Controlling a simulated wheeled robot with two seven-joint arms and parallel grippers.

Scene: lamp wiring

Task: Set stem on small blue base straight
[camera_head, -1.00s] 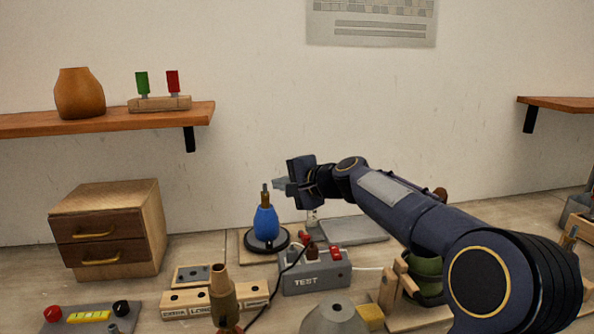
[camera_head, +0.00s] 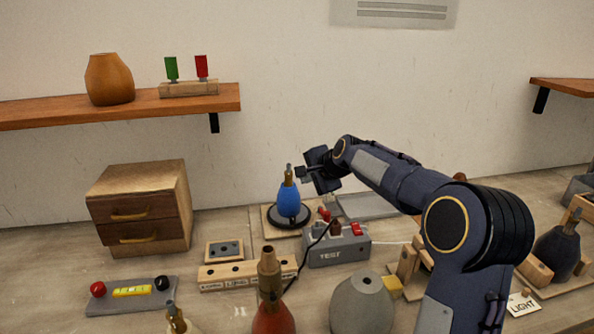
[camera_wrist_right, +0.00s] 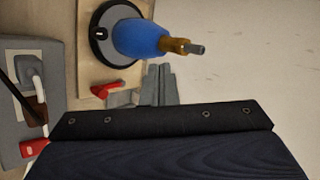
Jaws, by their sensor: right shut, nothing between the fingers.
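The small blue lamp base (camera_head: 288,200) stands on a round black disc (camera_head: 289,216) on a wooden board at the back middle of the table. A brass-coloured stem (camera_head: 288,177) with a grey tip rises from its top and looks close to upright in the head view. In the right wrist view the blue base (camera_wrist_right: 140,38) and stem (camera_wrist_right: 177,46) lie sideways across the top. My right gripper (camera_head: 301,173) is shut and empty, just right of the stem; contact cannot be told. Its fingers also show in the right wrist view (camera_wrist_right: 157,84). My left gripper is out of view.
The grey TEST box (camera_head: 338,250) with red switches stands in front of the base. A labelled wooden block (camera_head: 247,273), a red lamp base (camera_head: 273,318) and a grey cone (camera_head: 361,304) are nearer. A drawer cabinet (camera_head: 140,207) stands left.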

